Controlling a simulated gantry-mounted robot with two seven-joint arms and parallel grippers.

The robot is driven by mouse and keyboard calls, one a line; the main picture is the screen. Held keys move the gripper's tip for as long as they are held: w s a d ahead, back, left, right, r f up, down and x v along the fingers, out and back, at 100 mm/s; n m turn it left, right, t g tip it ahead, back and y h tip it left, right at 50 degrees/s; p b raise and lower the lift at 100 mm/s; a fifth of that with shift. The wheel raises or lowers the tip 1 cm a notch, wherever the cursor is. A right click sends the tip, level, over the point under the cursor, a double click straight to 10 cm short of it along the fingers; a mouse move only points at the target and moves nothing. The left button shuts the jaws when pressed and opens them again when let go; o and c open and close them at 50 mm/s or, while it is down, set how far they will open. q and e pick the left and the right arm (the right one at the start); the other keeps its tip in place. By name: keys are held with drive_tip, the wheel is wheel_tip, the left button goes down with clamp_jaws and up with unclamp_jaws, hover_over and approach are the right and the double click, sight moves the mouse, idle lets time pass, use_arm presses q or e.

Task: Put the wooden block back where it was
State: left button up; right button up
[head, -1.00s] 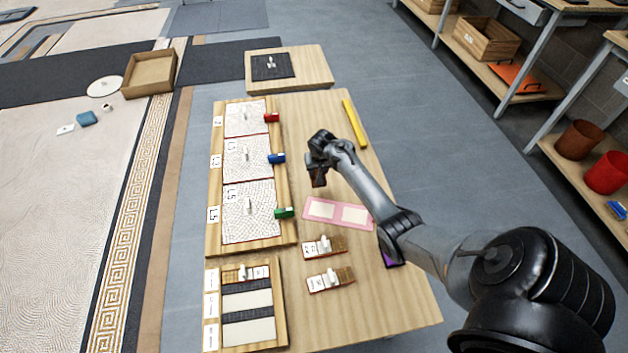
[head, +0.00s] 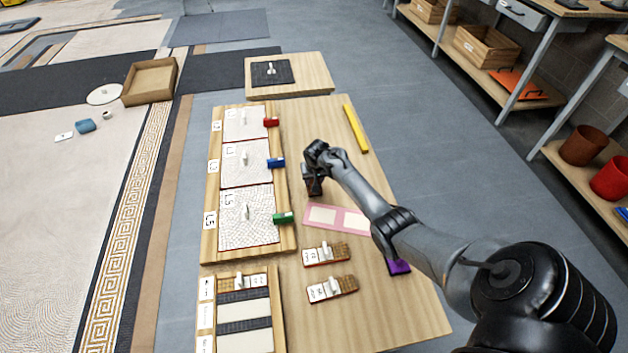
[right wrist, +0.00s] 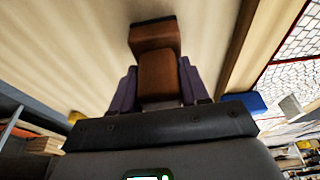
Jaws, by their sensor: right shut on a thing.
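My right gripper (head: 313,190) is over the wooden table (head: 330,115), to the right of the panel board. In the right wrist view its two purple-grey fingers (right wrist: 158,85) are shut on a brown wooden block (right wrist: 155,38), which sticks out beyond the fingertips. In the head view the block is mostly hidden by the gripper. A pink mat with two pale squares (head: 338,219) lies on the table just nearer than the gripper. My left gripper is not in view.
The wooden board (head: 212,250) carries mosaic panels with red (head: 271,122), blue (head: 275,162) and green (head: 283,218) blocks at its right edge. A yellow bar (head: 355,128) lies behind. Two small handled pieces (head: 326,254) (head: 331,288) and a purple piece (head: 398,267) lie nearer.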

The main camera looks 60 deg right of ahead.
drive_tip(key=shift+f, duration=0.1)
drive_tip(key=o, duration=1.1)
drive_tip(key=shift+c, duration=0.2)
